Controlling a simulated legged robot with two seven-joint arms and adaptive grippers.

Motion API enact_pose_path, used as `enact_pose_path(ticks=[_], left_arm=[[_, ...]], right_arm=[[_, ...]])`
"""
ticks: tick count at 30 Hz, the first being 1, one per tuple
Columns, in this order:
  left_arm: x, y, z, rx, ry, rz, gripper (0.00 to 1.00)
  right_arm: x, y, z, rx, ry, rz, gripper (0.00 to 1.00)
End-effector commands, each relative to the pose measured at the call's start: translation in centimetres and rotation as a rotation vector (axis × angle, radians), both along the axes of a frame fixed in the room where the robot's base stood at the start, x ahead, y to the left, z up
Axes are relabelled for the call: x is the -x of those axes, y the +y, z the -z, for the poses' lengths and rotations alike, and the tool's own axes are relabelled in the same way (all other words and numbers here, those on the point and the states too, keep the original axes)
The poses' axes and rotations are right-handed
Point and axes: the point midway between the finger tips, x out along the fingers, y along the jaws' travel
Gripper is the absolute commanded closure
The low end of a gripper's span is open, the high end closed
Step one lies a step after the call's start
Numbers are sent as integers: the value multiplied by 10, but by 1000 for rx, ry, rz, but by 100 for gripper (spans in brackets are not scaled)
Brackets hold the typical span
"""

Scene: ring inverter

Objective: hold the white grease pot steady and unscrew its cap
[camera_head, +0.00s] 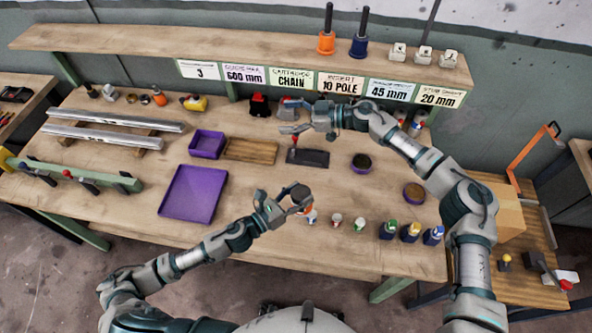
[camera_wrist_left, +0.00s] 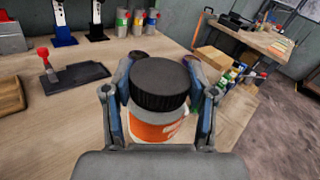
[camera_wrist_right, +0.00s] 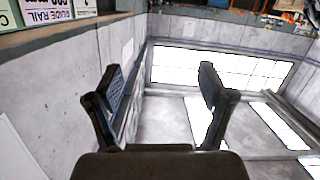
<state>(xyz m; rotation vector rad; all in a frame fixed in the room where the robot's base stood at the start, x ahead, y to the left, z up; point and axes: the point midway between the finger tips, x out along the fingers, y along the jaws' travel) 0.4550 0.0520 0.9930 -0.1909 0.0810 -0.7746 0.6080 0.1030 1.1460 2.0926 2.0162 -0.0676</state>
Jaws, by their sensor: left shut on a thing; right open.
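The white grease pot (camera_wrist_left: 158,130) has an orange label and a black ribbed cap (camera_wrist_left: 162,82). It stands between the fingers of my left gripper (camera_head: 286,203), which is shut on its sides below the cap. The cap is on the pot and its top is free. In the head view the dark cap (camera_head: 299,193) shows at the left fingertips over the front of the table; the pot's body is mostly hidden. My right gripper (camera_wrist_right: 161,88) is open and empty; its wrist view shows wall and windows. In the head view it is further back, above the black plate.
Several small bottles (camera_head: 388,230) stand along the front edge to the right of the pot. A black plate with a red-knobbed lever (camera_wrist_left: 75,75) lies behind. Purple trays (camera_head: 195,195) are at left. Round dark dishes (camera_head: 362,162) sit at right. Bare wood lies between.

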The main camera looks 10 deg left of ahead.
Motion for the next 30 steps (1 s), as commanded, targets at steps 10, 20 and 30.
enact_pose_path(ticks=[10, 20, 30], left_arm=[[0, 0, 0, 1, -1, 0, 100], [-1, -2, 0, -2, 1, 0, 100], [-1, -1, 0, -1, 0, 0, 100]], right_arm=[[135, 46, 43, 871, 321, -110, 19], [140, -36, 60, 1381, 456, 354, 19], [142, -44, 99, 1411, 467, 402, 19]])
